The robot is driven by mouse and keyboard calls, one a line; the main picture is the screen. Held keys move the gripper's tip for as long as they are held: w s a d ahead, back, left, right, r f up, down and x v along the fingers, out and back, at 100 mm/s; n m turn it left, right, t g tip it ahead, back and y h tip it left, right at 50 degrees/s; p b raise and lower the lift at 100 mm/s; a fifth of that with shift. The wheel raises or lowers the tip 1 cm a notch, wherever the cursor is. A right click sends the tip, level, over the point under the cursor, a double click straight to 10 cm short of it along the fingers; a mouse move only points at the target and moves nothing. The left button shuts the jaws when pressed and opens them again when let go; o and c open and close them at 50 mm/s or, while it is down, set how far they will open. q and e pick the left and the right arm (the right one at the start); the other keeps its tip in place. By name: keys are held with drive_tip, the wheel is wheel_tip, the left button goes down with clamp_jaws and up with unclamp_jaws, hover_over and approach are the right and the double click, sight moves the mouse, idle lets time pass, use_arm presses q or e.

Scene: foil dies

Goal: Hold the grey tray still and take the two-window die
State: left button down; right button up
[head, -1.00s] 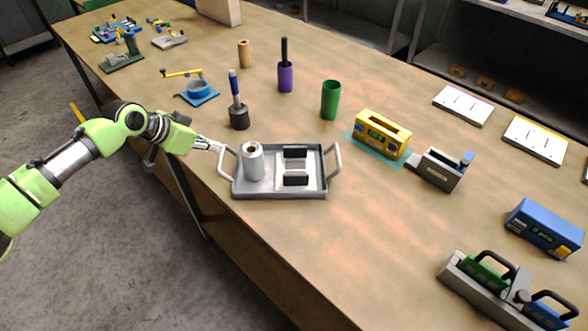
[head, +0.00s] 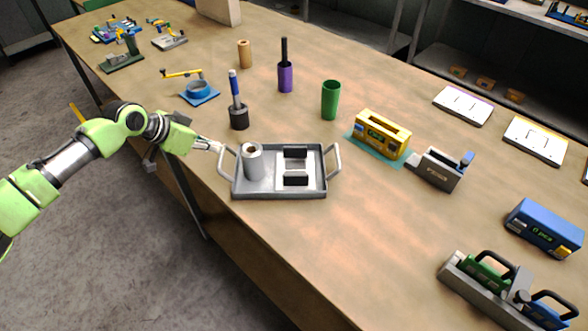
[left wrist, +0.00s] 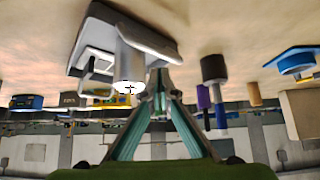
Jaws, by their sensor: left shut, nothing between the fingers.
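The grey tray (head: 240,192) sits near the table's front edge with a loop handle at each end. It holds a silver roll (head: 253,163) at left and a pale holder with two dark upright blocks (head: 296,165) at right. My left gripper (head: 219,149) is at the tray's left handle (head: 227,165), its fingers closed together with nothing between them. I cannot tell whether it touches the handle. In the left wrist view the fingertips (left wrist: 158,76) meet close to the tray (left wrist: 95,25). I cannot tell which object is the two-window die. My right gripper is out of view.
A yellow device (head: 383,133) on a teal mat and a grey stamped block (head: 438,170) stand right of the tray. A rack (head: 480,285) with green and blue handled pieces is at lower right. A pen holder (head: 239,119) and green cup (head: 330,100) stand behind.

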use_arm(q)
drive_tip(key=shift+f+b, duration=0.5)
drive_tip(key=shift+f, duration=0.65)
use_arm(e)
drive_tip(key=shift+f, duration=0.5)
